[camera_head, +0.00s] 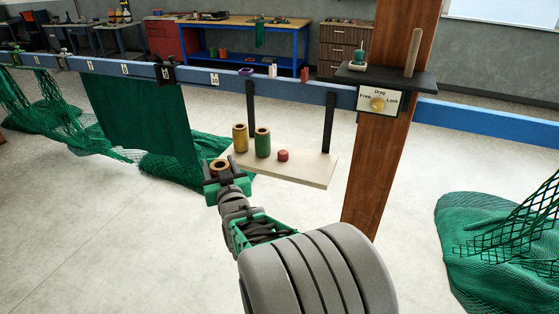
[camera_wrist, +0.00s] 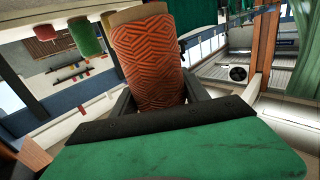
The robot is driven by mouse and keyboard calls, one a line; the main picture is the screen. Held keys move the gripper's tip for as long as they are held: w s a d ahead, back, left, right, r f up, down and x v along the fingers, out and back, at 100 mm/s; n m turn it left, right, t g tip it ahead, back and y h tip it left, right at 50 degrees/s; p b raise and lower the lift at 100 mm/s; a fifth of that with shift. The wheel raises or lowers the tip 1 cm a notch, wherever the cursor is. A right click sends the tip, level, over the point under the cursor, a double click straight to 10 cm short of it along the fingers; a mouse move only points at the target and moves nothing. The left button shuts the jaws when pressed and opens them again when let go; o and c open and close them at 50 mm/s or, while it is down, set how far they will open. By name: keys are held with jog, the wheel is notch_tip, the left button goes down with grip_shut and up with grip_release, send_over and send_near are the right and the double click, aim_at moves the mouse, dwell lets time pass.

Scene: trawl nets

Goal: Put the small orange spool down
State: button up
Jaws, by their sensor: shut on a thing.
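My gripper (camera_head: 222,173) is shut on the small orange spool, at the left end of the hanging shelf. In the head view only the spool's tan top end (camera_head: 220,166) shows between the jaws; the rest is hidden. In the wrist view the orange spool (camera_wrist: 148,62), with its patterned winding, stands between the two dark fingers. The pale shelf (camera_head: 300,172) hangs from the blue beam on black straps. I cannot tell whether the spool touches the shelf.
On the shelf stand a yellow spool (camera_head: 240,138), a green spool (camera_head: 262,142) and a small red piece (camera_head: 283,155). The shelf's right part is bare. A wooden post (camera_head: 370,170) rises at right. Green netting (camera_head: 140,120) hangs at left.

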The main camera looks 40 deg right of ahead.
jog(key=s+d+r+m+g+h, duration=0.2)
jog(key=s+d, duration=0.3)
jog(key=d, duration=0.4)
jog(key=s+d+r+m+g+h+b, duration=0.1)
jog(key=s+d+r+m+g+h, duration=0.2)
jog(key=d, duration=0.5)
jog(key=s+d+r+h, duration=0.2)
jog(key=s+d, duration=0.4)
jog(key=d, duration=0.3)
jog(key=shift+w+d+f+p, duration=0.5)
jog(key=shift+w+d+f, duration=1.1)
jog(key=shift+f, duration=0.55)
jog(key=shift+w+d+f+p, duration=0.55)
jog(key=shift+w+d+f, duration=1.05)
jog(key=shift+f, duration=0.55)
jog(key=shift+w+d+f+p, duration=0.5)
jog(key=shift+w+d+f, duration=1.1)
jog(key=shift+f, duration=0.55)
jog(key=o, duration=1.5)
jog(key=shift+c, duration=0.2)
jog(key=shift+a, duration=0.1)
jog(key=shift+r, duration=0.1)
